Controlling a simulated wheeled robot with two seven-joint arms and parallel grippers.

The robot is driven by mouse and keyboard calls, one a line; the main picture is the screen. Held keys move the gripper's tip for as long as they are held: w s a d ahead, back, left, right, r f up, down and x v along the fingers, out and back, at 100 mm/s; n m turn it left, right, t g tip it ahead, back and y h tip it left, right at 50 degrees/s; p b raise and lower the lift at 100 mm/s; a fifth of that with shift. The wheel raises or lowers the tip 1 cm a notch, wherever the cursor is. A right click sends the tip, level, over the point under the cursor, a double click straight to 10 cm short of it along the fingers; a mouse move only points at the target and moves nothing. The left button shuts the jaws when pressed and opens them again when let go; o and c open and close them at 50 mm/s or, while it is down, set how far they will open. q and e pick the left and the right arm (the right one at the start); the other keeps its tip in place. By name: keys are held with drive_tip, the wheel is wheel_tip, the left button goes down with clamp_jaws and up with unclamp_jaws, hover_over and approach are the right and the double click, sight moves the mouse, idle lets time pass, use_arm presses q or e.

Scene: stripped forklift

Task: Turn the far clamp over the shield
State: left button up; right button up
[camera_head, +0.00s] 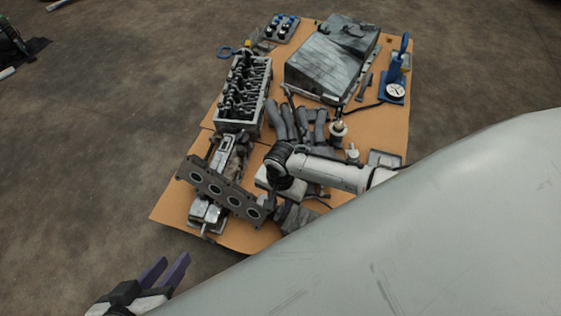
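I cannot tell for certain which piece is the shield. A dark flat plate with a row of round holes (222,190) lies tilted across two grey metal clamp-like pieces. The farther one (222,150) shows beyond the plate, the nearer one (207,217) shows below it. My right arm comes in from the right over the board; its dark gripper (285,185) is right of the plate, and its fingertips are not clearly seen. My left gripper (166,270) is at the bottom left, off the board, with two purple fingers apart and nothing between them.
A brown board (165,208) carries a cylinder head (245,92), grey curved pipes (292,122), a large grey metal cover (333,58) and a blue stand with a gauge (395,85). A large pale scratched surface (450,230) fills the lower right.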

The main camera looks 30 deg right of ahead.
drive_tip(key=shift+f, duration=0.45)
drive_tip(key=shift+c, duration=0.4)
clamp_jaws()
drive_tip(key=shift+r, duration=0.1)
